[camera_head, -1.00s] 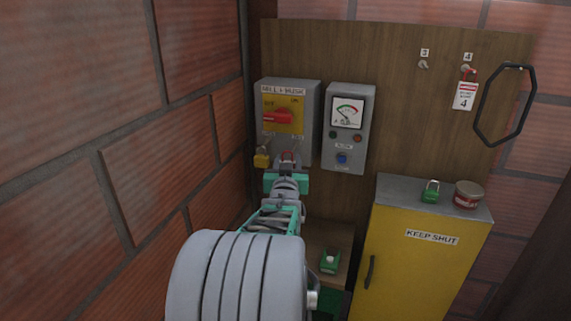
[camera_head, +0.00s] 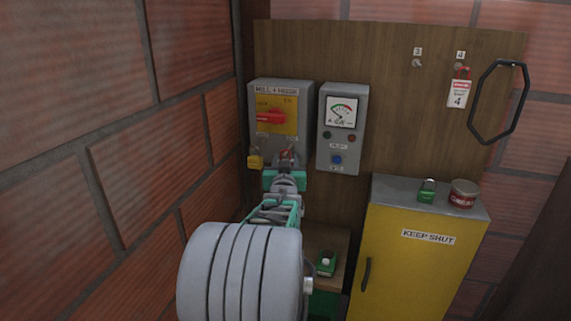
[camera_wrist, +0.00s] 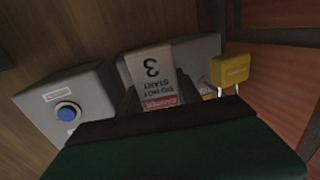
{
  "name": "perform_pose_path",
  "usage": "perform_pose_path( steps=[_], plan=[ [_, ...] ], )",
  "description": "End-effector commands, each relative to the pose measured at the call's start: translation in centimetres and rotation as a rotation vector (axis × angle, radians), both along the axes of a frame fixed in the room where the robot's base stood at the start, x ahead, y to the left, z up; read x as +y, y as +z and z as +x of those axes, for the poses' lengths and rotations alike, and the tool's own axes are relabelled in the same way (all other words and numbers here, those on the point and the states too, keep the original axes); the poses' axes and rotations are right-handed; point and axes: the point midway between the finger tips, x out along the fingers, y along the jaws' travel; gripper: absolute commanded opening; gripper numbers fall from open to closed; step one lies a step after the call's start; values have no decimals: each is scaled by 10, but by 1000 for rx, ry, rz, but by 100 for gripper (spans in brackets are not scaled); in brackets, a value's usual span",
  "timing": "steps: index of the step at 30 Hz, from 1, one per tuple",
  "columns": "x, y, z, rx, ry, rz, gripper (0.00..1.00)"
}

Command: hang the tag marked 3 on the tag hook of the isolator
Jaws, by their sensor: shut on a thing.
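My gripper (camera_head: 286,165) is at the lower right of the grey isolator box (camera_head: 259,90), which has a red handle on a yellow plate. In the wrist view the tag marked 3 (camera_wrist: 151,68) shows upside down, just beyond the dark edge of my gripper, with the isolator's grey face behind it. My gripper is shut on the tag. In the head view my gripper and arm mostly hide the tag; a bit of red shows above the jaws. The tag hook cannot be made out clearly. A yellow padlock (camera_head: 255,162) hangs at the isolator's lower left and also shows in the wrist view (camera_wrist: 231,69).
A meter box (camera_head: 334,160) with a blue button stands right of the isolator. Peg 3 (camera_head: 417,63) is bare; tag 4 (camera_head: 459,95) hangs beside it. A black hexagonal ring (camera_head: 475,98) hangs right. A yellow cabinet (camera_head: 408,270) bears a green padlock and a tin. Brick wall at left.

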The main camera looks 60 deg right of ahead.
Motion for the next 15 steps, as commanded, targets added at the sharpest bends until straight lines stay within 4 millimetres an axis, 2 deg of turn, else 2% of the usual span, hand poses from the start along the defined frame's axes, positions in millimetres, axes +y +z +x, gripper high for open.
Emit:
perform_pose_path(
  steps=[13,14,15],
  plan=[
    [0,1,0,0,0,0,2],
    [0,1,0,0,0,0,42],
    [0,1,0,0,0,0,45]
  ],
)
